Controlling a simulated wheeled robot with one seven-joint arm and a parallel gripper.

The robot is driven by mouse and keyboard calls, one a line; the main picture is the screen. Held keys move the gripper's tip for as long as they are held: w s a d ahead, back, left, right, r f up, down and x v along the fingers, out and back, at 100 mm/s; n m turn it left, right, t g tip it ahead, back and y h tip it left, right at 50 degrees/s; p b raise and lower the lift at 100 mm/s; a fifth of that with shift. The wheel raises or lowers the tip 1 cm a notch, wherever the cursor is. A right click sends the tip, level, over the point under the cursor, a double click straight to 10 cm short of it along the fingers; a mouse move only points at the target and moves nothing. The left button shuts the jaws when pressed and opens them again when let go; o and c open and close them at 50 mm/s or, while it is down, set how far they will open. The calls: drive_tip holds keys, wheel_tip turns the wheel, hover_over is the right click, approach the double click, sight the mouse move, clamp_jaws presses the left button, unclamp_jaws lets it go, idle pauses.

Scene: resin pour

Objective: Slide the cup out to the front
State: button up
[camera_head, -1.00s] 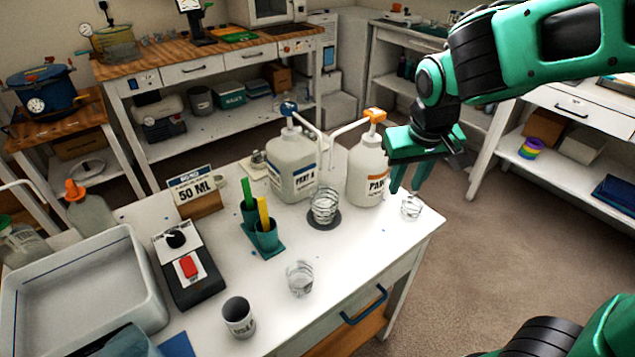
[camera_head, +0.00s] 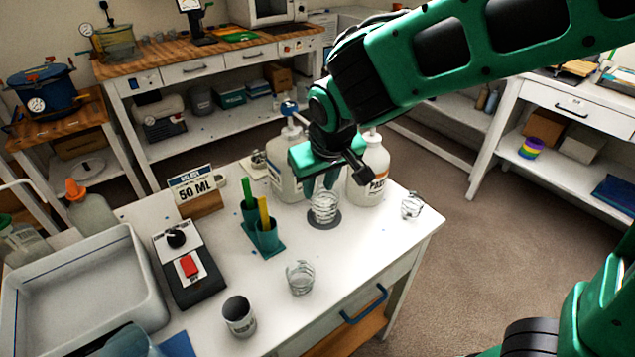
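A clear ridged cup (camera_head: 324,207) stands upright on a dark round pad (camera_head: 325,222) in front of the two pump jugs. The fingertips overlap the cup's upper part in this view. I cannot tell whether they touch it or how far apart they are. Other clear cups stand on the white table: one (camera_head: 411,206) near the right corner and one (camera_head: 300,278) near the front edge.
Jugs, Part A (camera_head: 286,177) and another (camera_head: 369,172), stand close behind the cup. A green stick holder (camera_head: 264,240) is to its left. A grey cup (camera_head: 239,316), a black device with a red button (camera_head: 188,266) and a grey tray (camera_head: 150,300) lie farther left.

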sight(314, 211)
drive_tip(key=x, duration=1)
drive_tip(key=shift+w+f, duration=0.1)
drive_tip(key=shift+f, duration=0.1)
clamp_jaws()
